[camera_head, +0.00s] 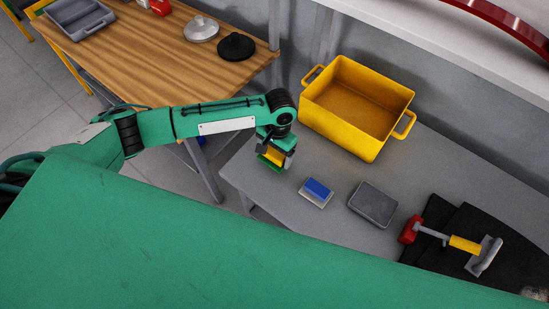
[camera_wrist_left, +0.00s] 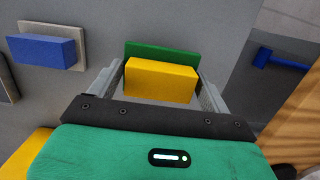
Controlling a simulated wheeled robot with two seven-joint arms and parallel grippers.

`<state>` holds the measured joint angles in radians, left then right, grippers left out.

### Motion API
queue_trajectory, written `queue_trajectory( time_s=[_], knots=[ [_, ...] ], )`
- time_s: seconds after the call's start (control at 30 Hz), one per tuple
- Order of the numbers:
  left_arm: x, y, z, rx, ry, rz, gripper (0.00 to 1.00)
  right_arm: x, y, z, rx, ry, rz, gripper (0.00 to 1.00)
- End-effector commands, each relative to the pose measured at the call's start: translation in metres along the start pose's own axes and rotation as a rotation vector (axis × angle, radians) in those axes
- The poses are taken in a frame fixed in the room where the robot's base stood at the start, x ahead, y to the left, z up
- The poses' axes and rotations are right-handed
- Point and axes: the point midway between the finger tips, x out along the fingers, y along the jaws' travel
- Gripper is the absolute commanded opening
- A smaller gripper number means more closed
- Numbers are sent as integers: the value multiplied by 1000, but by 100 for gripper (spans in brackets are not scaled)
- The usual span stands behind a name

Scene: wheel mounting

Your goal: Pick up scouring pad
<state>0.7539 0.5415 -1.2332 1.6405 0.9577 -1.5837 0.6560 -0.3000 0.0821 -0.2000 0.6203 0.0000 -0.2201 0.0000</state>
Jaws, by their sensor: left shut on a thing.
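A scouring pad with a yellow block on a green layer (camera_wrist_left: 160,80) sits between the two fingers of my left gripper (camera_wrist_left: 162,88). The fingers touch its two sides, and the gripper is shut on it. In the head view the left gripper (camera_head: 275,150) is over the left end of the grey table, with the yellow of the pad (camera_head: 273,157) just showing. A second pad, blue on a pale base (camera_head: 317,191), lies on the table to the right of the gripper; it also shows at the upper left in the wrist view (camera_wrist_left: 45,50). My right gripper is not in view.
A yellow bin with handles (camera_head: 355,107) stands at the back of the grey table (camera_head: 265,195). A grey flat box (camera_head: 373,205) lies right of the blue pad. A wooden table (camera_head: 150,60) is at the left.

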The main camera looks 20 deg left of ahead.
Motion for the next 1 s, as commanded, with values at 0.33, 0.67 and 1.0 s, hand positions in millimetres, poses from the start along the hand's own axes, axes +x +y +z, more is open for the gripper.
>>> queue_trajectory(
  time_s=[0.33, 0.67, 1.0],
  knots=[
    [-100, 0, 11, 1, 7, 1, 58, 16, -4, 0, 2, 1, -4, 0],
    [-153, 0, 18, 0, 3, 1, 58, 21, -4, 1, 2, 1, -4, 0],
    [-159, 0, 19, 0, 1, 1, 58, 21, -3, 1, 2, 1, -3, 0]
  ],
)
